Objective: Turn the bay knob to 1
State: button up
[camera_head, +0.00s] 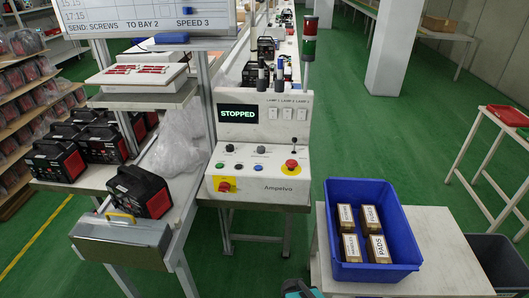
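The white control panel (265,184), marked Ampelvo, stands in the middle of the view. Its display (238,114) reads STOPPED. The upper row of the sloped face has a dark knob (229,148), another dark knob (260,150) and an upright lever (294,147). Small labels by the knobs are unreadable, so I cannot tell which is the bay knob or where it points. Below are a green button (220,165), dark controls and a red mushroom button (291,165) on yellow. A red-and-yellow switch (224,185) is on the front.
A whiteboard (150,16) reads "SEND: SCREWS TO BAY 2 SPEED 3". A blue bin (340,192) with several labelled boxes stands on a table (450,245) at right. Black-and-red devices (137,190) crowd the left bench. Green floor (345,130) is clear right of the panel.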

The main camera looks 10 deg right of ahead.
aim_at(260, 149)
jog(key=u, duration=0.35)
jog(key=k, duration=1.25)
jog(key=z, duration=0.4)
jog(key=i, duration=1)
jog(key=z, duration=0.05)
